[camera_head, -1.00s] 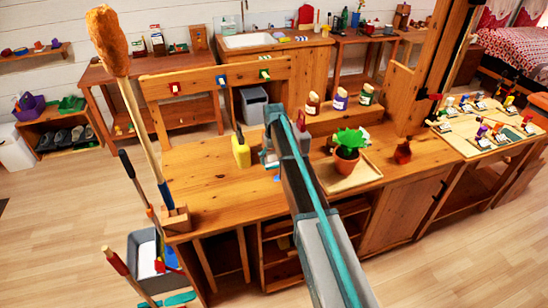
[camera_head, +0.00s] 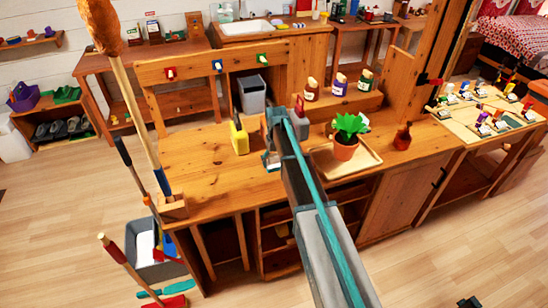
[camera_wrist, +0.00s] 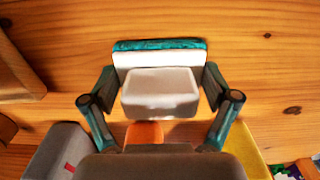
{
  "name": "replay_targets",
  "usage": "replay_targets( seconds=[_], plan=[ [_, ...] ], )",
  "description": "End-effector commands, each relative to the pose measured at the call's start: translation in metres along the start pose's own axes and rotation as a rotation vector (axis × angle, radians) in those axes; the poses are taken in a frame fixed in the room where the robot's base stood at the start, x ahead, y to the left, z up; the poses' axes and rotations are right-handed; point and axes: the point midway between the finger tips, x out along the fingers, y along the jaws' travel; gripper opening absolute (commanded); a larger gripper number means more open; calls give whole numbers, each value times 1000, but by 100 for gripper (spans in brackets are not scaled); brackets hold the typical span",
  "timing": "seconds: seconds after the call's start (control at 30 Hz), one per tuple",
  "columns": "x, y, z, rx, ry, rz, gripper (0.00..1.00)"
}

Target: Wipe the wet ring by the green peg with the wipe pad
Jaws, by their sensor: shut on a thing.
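The green peg (camera_head: 262,58) is on the wooden rail at the back of the bench, right of a blue peg (camera_head: 217,66) and a red peg (camera_head: 170,73). My gripper (camera_head: 271,158) is over the bench top in front of the green peg. In the wrist view my gripper (camera_wrist: 160,112) is shut on the wipe pad, by its pale grey block (camera_wrist: 160,90); the pad's white and teal layers (camera_wrist: 160,54) show beyond. I cannot tell whether the pad touches the wood. No wet ring can be made out; my arm and gripper hide part of the bench top.
A potted plant (camera_head: 347,147) stands on a wooden tray (camera_head: 327,167) to the right. The bench top (camera_head: 200,165) at left is mostly clear.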

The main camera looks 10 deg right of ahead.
Motion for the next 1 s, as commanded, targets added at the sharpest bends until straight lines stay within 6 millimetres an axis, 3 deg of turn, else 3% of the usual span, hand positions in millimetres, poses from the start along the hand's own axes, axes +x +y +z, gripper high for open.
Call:
replay_targets(
  seconds=[0.33,1.0],
  plan=[
    [2,-1,32,-1,-1,0,54],
    [0,1,-35,0,0,0,54]
  ],
)
